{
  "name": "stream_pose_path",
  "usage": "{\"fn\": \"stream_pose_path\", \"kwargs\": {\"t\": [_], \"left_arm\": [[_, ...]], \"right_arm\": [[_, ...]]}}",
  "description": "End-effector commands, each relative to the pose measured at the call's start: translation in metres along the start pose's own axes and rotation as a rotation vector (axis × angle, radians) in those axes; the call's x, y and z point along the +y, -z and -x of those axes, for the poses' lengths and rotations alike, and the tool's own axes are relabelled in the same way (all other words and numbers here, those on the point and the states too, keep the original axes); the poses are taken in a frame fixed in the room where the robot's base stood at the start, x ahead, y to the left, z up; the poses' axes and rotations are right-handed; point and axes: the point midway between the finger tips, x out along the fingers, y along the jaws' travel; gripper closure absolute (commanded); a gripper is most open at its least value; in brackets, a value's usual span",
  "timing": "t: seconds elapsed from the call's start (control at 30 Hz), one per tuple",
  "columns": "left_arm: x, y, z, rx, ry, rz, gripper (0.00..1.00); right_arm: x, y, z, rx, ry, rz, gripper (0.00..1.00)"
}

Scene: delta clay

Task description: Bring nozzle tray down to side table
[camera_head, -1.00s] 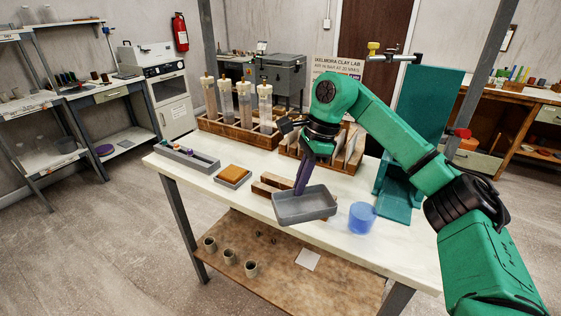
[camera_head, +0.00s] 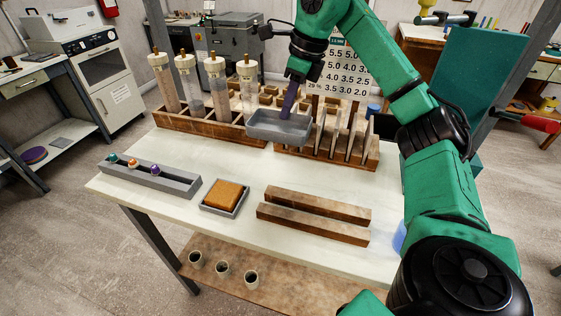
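A shallow grey rectangular tray (camera_head: 280,128), apparently empty, hangs from my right gripper (camera_head: 289,100). The purple fingers overlap the tray's wall and appear shut on it; the far finger is hidden. The tray is in front of the wooden racks and seems to be above the white table (camera_head: 245,225). A long grey holder (camera_head: 150,178) with teal, orange and purple nozzle-like pieces lies at the table's left. I cannot tell which table is the side table. My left gripper is not in view.
Two wooden bars (camera_head: 315,218) and an orange sponge in a grey dish (camera_head: 224,197) lie on the white table. A rack of tall tubes (camera_head: 200,123) and a slotted wooden rack (camera_head: 345,150) stand behind. Several cups (camera_head: 222,268) stand on the lower shelf.

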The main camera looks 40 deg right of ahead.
Motion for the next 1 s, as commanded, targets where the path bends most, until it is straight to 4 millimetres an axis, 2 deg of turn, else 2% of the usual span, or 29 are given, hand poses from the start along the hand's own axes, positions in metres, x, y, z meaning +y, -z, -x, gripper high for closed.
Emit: {"fn": "stream_pose_path", "kwargs": {"t": [0.03, 0.1, 0.2, 0.27, 0.4, 0.5, 0.6, 0.9, 0.97, 1.0], "left_arm": [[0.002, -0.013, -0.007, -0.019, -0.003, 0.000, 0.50], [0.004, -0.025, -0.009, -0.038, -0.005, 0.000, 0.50], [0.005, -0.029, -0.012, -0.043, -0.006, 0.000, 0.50], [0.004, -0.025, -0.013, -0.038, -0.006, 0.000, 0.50], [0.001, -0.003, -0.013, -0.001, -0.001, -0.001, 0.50], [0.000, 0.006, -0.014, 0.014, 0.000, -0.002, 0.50], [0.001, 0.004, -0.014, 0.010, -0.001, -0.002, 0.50], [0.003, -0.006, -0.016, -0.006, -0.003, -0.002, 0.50], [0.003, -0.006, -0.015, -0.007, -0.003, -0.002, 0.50], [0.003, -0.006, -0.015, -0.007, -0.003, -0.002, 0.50]], "right_arm": [[-0.001, 0.007, -0.021, 0.006, 0.000, -0.002, 1.00], [0.000, 0.013, -0.043, 0.006, -0.001, -0.001, 1.00], [0.000, 0.021, -0.072, 0.005, -0.001, 0.000, 1.00], [0.000, 0.024, -0.085, 0.004, -0.001, 0.001, 1.00], [0.000, 0.029, -0.105, 0.001, -0.001, 0.002, 1.00], [0.000, 0.035, -0.124, 0.003, -0.001, 0.002, 1.00], [0.000, 0.038, -0.137, 0.000, -0.001, 0.003, 1.00], [0.000, 0.038, -0.141, -0.002, 0.000, 0.004, 1.00], [0.000, 0.038, -0.139, -0.002, 0.000, 0.004, 0.74], [0.000, 0.038, -0.139, -0.002, 0.000, 0.004, 0.67]]}}
